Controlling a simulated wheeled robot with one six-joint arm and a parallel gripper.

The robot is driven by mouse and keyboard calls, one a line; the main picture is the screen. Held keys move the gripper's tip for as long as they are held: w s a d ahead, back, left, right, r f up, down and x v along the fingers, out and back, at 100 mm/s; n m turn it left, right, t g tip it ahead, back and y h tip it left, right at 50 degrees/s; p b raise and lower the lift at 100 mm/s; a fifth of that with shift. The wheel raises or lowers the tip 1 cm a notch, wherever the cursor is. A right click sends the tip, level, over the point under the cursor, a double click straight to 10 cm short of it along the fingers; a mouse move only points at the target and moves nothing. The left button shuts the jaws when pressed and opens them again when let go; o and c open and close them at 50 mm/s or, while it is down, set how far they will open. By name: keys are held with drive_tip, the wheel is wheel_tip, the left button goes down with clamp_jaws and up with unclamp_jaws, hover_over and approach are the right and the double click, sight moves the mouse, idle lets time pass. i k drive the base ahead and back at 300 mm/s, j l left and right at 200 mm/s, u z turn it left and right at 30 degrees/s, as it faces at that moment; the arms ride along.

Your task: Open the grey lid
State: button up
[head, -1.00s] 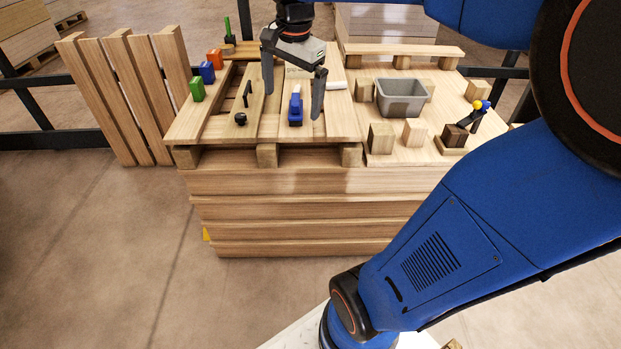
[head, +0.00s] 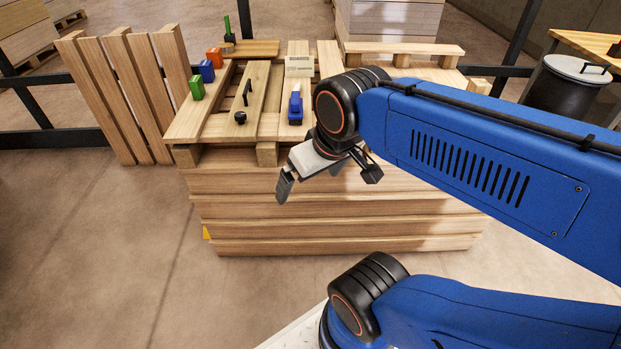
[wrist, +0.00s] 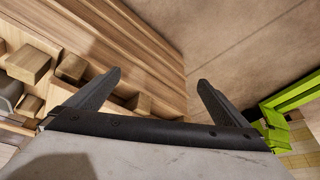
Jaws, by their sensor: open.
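The grey lid (head: 577,68) is a round disc with a dark bar handle (head: 594,68). It lies on a dark bin (head: 560,92) at the far right of the head view, and it looks closed. My arm hides part of the area below the bin. My gripper (head: 326,182) is in front of the pallet stack, well to the left of the lid. In the wrist view my gripper (wrist: 160,80) has its two fingers spread with nothing between them. The lid does not show in the wrist view.
A wooden pallet stack (head: 260,215) carries small blocks and a blue tool (head: 296,108). A wooden table (head: 590,42) stands behind the bin. Black rails (head: 40,140) run behind the stack. A lime-green frame (wrist: 292,92) shows at the wrist view's right. Floor at left (head: 90,240) is clear.

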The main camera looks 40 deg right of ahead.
sight(573, 67)
drive_tip(key=z, duration=2.45)
